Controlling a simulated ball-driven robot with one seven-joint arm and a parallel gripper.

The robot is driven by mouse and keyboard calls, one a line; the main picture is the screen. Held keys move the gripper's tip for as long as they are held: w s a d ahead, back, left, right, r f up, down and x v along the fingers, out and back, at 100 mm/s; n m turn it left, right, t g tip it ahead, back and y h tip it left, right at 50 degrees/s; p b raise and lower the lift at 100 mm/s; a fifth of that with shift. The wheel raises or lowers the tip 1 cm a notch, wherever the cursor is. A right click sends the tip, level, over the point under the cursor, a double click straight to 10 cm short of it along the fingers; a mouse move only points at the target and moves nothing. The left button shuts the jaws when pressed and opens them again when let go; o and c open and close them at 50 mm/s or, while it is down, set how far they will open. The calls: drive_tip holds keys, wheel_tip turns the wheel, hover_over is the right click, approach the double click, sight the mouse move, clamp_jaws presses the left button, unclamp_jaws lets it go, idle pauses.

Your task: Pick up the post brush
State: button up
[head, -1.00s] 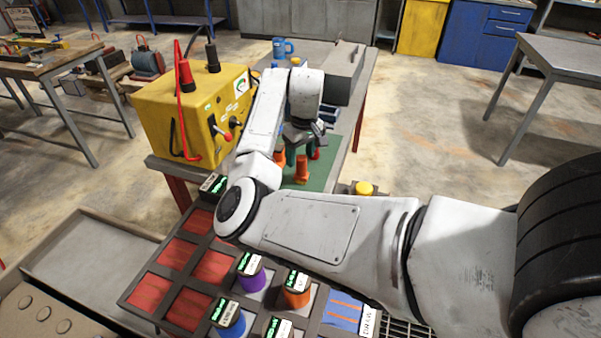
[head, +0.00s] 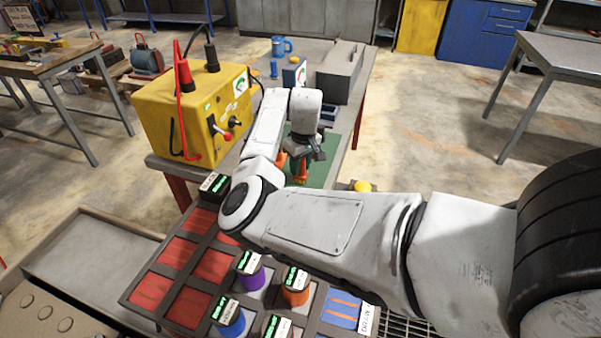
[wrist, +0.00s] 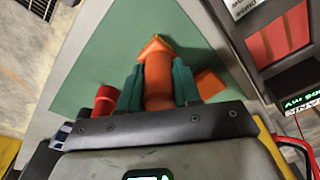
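An orange piece with a wider, pointed end (wrist: 157,75), which I take to be the post brush, is on the green mat (wrist: 105,60). In the wrist view it lies between the two teal fingers of my gripper (wrist: 158,88). The fingers flank it closely, and I cannot tell whether they press on it. In the head view my gripper (head: 303,158) is low over the mat, and the orange piece (head: 301,178) shows just below it, partly hidden by the gripper.
A red cylinder (wrist: 104,101) is close left of the fingers, and another orange piece (wrist: 210,84) is close right. A yellow machine (head: 190,110) stands left of the mat. A grey box (head: 340,75) and blue mug (head: 281,47) stand at the back. A compartment tray (head: 165,250) is in front.

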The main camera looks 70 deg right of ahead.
drive_tip(key=c, duration=0.5)
drive_tip(key=shift+r, duration=0.1)
